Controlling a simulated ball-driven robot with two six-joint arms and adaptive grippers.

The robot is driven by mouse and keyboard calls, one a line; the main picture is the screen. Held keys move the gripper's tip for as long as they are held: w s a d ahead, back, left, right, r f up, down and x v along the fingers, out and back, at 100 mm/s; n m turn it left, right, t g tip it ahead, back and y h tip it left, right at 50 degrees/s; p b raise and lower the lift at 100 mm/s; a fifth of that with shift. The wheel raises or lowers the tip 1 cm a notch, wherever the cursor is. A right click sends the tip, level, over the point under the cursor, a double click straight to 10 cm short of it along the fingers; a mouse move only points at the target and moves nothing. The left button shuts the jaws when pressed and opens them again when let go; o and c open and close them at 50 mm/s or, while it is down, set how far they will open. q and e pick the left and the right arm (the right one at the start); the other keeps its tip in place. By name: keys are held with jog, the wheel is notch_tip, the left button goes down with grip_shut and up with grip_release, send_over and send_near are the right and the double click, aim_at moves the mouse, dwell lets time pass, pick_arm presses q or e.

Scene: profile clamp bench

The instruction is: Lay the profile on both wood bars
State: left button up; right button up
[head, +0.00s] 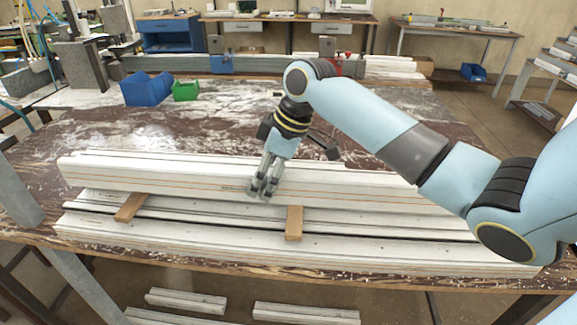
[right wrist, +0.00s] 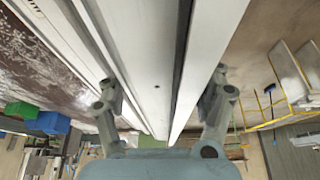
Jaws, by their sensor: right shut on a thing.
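The profile (head: 150,176) is a long white beam with thin orange lines, lying left to right across the bench in the head view. My right gripper (head: 263,190) is shut on it near its middle, from above. In the right wrist view the profile (right wrist: 155,60) runs between the two fingers (right wrist: 165,98). The left wood bar (head: 130,208) and the right wood bar (head: 294,224) show their front ends below the profile's lower edge; their rear parts are hidden. I cannot tell whether the profile touches the bars or hangs just above them. My left gripper is not in view.
Other white profiles (head: 200,232) lie under the wood bars, along the front of the bench (head: 75,140). A blue bin (head: 146,90) and a green bin (head: 186,90) stand at the back left. A clamp with a red part (head: 352,66) is at the rear.

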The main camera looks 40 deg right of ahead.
jog(key=shift+w+a+f, duration=0.35)
jog(key=shift+w, duration=0.3)
jog(key=shift+w+a+f, duration=0.3)
jog(key=shift+w+f, duration=0.05)
jog(key=shift+w, duration=0.25)
jog(key=shift+f+p, duration=0.35)
jog(key=shift+f, duration=1.7)
jog(key=o, duration=1.4)
jog(key=shift+s+f, duration=0.1)
jog(key=shift+f, duration=0.05)
jog(key=shift+o, duration=0.2)
jog(key=v, duration=1.2)
